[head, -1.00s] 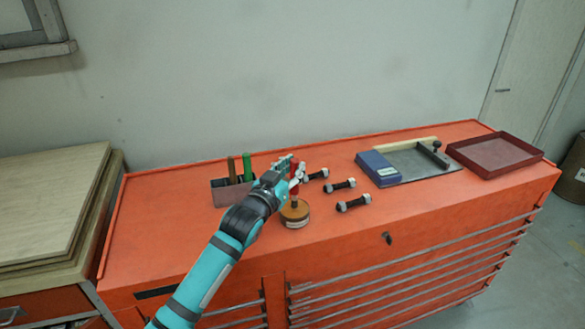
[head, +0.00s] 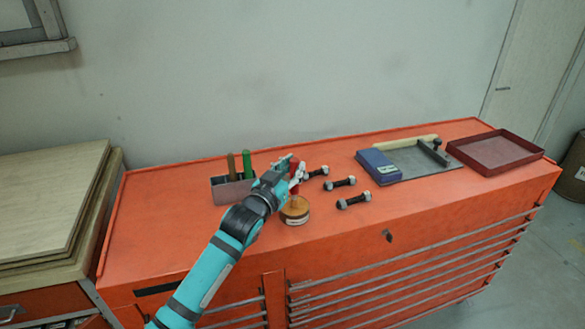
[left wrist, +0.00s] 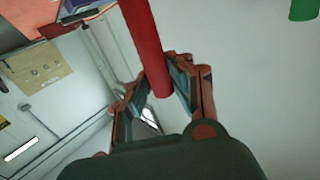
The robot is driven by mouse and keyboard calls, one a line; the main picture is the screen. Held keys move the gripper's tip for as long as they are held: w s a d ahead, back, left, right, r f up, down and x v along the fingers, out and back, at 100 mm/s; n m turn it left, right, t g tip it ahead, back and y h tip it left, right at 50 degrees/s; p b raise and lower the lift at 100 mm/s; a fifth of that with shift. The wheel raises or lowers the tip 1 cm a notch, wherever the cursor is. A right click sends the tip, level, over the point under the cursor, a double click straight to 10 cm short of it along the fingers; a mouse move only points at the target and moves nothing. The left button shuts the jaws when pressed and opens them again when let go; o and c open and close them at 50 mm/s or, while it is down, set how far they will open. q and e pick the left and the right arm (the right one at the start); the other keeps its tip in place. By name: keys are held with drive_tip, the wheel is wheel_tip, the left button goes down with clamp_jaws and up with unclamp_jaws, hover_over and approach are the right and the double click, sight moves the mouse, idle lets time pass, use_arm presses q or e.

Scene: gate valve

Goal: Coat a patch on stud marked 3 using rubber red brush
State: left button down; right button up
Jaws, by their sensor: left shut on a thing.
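My left gripper (head: 293,175) is shut on the red brush (left wrist: 148,45), whose red handle runs between the fingers in the left wrist view. In the head view it holds the brush over a round tin (head: 295,211) with a tan top and a pale label. The lower end of the brush is at the tin's top; whether it dips in cannot be told. Several dark studs with grey nuts lie to the right, among them a middle one (head: 340,184) and a near one (head: 354,200). Their markings are too small to read. My right gripper is not in view.
A blue box (head: 378,167), a grey plate (head: 425,160) and a dark red tray (head: 495,154) are at the right. The orange cabinet's front top is clear.

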use_arm(q)
drive_tip(key=shift+f, duration=0.1)
drive_tip(key=shift+r+p, duration=0.35)
wheel_tip(320, 180, up, 6)
drive_tip(key=p, duration=0.5)
drive_tip(key=shift+r+p, duration=0.25)
drive_tip(key=shift+p, duration=0.1)
drive_tip(key=shift+f, duration=0.1)
